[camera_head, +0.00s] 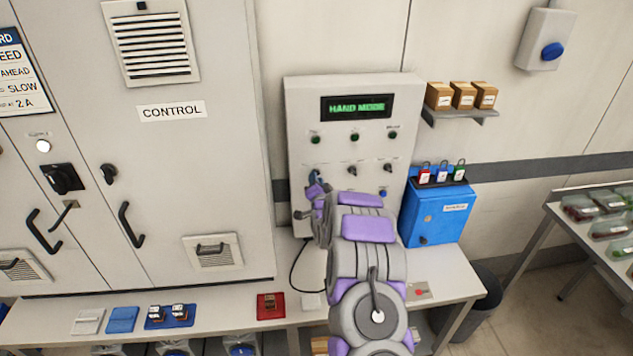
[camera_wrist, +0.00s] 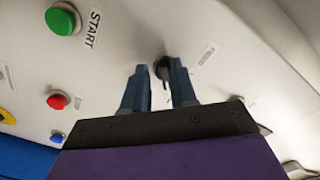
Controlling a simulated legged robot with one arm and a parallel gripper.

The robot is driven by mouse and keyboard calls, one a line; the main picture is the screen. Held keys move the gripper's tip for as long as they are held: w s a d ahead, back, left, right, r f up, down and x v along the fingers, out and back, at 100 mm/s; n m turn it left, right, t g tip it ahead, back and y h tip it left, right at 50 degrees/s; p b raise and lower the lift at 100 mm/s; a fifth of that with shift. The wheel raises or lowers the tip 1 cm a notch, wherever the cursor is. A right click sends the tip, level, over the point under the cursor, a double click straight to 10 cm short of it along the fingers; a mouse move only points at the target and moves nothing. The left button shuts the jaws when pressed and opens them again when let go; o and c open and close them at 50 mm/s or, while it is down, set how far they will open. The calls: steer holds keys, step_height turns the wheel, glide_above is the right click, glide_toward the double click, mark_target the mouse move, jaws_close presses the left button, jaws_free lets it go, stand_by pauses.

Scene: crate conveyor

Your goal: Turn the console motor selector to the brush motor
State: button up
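The console (camera_head: 301,112) is a pale box on the bench; its screen (camera_head: 357,107) reads "HAND MODE" in green. My gripper (camera_head: 316,178) is at the lower left of its front panel. In the wrist view, my gripper's blue fingers (camera_wrist: 160,75) stand apart on either side of a small black selector knob (camera_wrist: 162,68). A gap shows on the left of the knob; whether the right finger touches it I cannot tell. The knob's label is too small to read. In the head view my gripper hides this knob. Two other dark selectors, one middle (camera_head: 352,170) and one right (camera_head: 388,168), show on the panel.
The wrist view shows a green START button (camera_wrist: 62,20) and a red button (camera_wrist: 58,101) left of my fingers. A blue lock box (camera_head: 437,212) stands right of the console, and a grey control cabinet (camera_head: 200,170) stands left. A red block (camera_head: 270,306) lies on the bench.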

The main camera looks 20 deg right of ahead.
steer(key=shift+o, duration=0.6)
steer(key=shift+r, duration=0.3)
steer(key=shift+s, duration=0.2)
steer(key=p+v, duration=0.1)
steer(key=v, duration=1.6)
steer(key=shift+f, duration=0.15)
steer(key=shift+a, duration=0.1)
